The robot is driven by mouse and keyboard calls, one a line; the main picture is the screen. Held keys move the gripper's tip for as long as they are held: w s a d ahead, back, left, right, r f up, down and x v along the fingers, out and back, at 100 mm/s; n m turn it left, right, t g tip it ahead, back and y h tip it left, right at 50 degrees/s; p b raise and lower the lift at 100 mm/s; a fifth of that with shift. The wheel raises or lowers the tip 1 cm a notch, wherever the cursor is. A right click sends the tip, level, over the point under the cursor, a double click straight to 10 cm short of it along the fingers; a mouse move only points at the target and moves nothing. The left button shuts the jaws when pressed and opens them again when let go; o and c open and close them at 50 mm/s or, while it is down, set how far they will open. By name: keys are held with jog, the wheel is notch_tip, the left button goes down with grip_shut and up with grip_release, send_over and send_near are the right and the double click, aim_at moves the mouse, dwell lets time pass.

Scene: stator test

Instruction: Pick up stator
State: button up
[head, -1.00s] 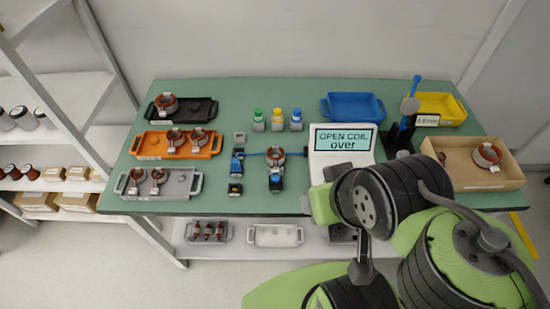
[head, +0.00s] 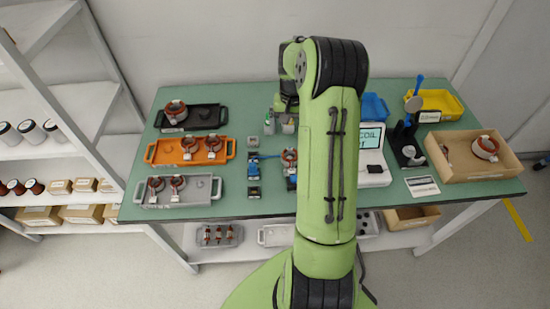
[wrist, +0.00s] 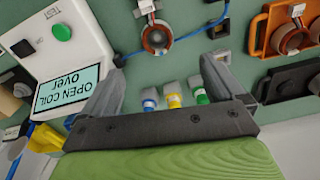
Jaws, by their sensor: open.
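A copper-coloured ring stator (head: 290,156) sits at the middle of the green table, partly hidden by my arm. In the wrist view this stator (wrist: 157,38) shows whole, with a white tag, held by blue and dark test parts.
The tester screen (wrist: 72,87) reads "OPEN COIL over". Bottles with blue, yellow and green caps (wrist: 173,100) stand near the fingers. A blue tray (head: 374,107), a yellow tray (head: 440,105) and a dark stand (head: 408,146) are at the right.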

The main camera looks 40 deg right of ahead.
aim_at(290, 155)
jog(key=f, duration=1)
jog(key=d+f+b, duration=0.1)
jog(key=f, duration=0.3)
jog(key=shift+f, duration=0.4)
jog(key=shift+a, duration=0.1)
jog(key=shift+r, duration=0.1)
jog(key=c, duration=1.4)
